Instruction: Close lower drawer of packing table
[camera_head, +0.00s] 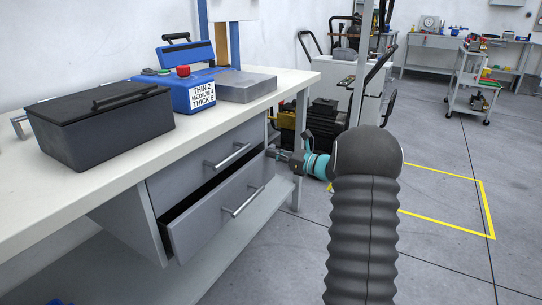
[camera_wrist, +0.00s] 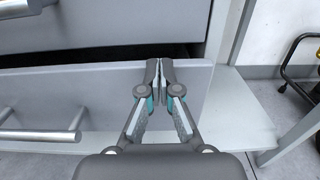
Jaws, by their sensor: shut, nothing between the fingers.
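The lower drawer (camera_head: 205,222) of the packing table is partly open, with a dark gap above its grey front. Its bar handle (camera_head: 243,202) also shows at lower left in the wrist view (camera_wrist: 40,135). My gripper (camera_head: 272,152) is near the right end of the drawer front. In the wrist view my gripper (camera_wrist: 160,66) has its fingertips together, over the top edge of the lower drawer front (camera_wrist: 95,88), right of its handle. I cannot tell whether they touch it. The upper drawer (camera_head: 205,160) above looks shut.
The tabletop (camera_head: 100,165) holds a black case (camera_head: 100,125), a blue box with a red button (camera_head: 187,92) and a grey box (camera_head: 246,86). A table leg (camera_head: 299,150) stands close to my gripper. A low shelf (camera_head: 215,245) lies under the drawers. The floor at right is open.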

